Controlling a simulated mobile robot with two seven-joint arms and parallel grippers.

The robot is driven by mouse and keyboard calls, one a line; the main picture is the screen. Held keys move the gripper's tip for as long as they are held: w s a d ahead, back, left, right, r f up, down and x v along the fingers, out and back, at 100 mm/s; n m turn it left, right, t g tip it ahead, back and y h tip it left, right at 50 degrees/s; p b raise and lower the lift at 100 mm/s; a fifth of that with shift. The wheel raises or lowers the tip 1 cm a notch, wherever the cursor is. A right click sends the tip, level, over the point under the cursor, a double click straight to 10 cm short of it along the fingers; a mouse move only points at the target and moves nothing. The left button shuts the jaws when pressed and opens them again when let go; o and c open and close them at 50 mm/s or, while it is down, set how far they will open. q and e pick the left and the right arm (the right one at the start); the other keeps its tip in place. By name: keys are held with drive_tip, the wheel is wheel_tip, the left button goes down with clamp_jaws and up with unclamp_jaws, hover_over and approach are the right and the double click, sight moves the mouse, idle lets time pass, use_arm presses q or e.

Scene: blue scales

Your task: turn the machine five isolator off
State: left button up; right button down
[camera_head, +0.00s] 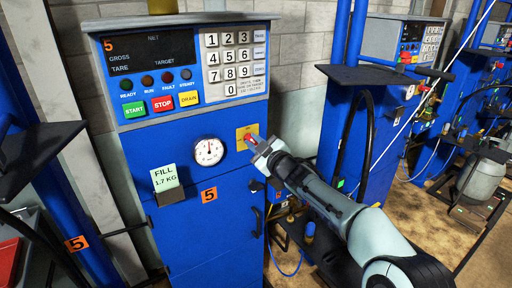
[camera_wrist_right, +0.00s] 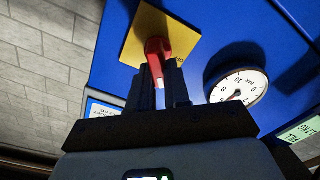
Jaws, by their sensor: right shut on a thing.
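The machine marked 5 (camera_head: 230,185) is a blue cabinet with a keypad and a dark display. Its isolator is a red handle on a yellow plate (camera_head: 241,139), to the right of the round gauge. The red handle (camera_wrist_right: 157,50) and the yellow plate (camera_wrist_right: 178,28) also show in the right wrist view. My right gripper (camera_head: 258,143) is at the isolator, and in the right wrist view its dark fingers (camera_wrist_right: 164,80) are shut on the red handle. The fingers hide part of the handle and the plate's markings. My left gripper is not in view.
A white round gauge (camera_head: 208,151) and a "FILL 1.7 KG" card (camera_head: 165,178) are on the cabinet front. START, STOP and DRAIN buttons (camera_head: 162,103) sit above. More blue machines (camera_head: 398,50) stand to the right. A dark shelf (camera_head: 35,150) is at the left.

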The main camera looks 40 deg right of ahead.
use_arm(q)
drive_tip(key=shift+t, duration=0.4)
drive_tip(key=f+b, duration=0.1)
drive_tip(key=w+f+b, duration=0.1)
drive_tip(key=b, duration=0.1)
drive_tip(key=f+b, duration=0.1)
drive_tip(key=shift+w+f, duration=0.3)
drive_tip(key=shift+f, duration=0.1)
use_arm(e)
drive_tip(key=n, duration=0.6)
drive_tip(key=f+n, duration=0.1)
drive_tip(key=n, duration=0.3)
drive_tip(key=shift+a, duration=0.3)
drive_tip(key=shift+r+n, duration=0.1)
drive_tip(key=shift+n, duration=0.2)
drive_tip(key=c, duration=1.1)
unclamp_jaws()
drive_tip(key=shift+w, duration=0.15)
use_arm(q)
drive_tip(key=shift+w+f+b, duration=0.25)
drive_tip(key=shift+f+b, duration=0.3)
drive_tip(key=shift+b, duration=0.3)
use_arm(e)
drive_tip(key=shift+s+a, duration=0.25)
drive_tip(key=shift+s, duration=2)
drive_tip(key=shift+s+a, duration=0.2)
drive_tip(key=shift+s, duration=2)
drive_tip(key=shift+s+a, duration=0.25)
drive_tip(key=shift+s, duration=2)
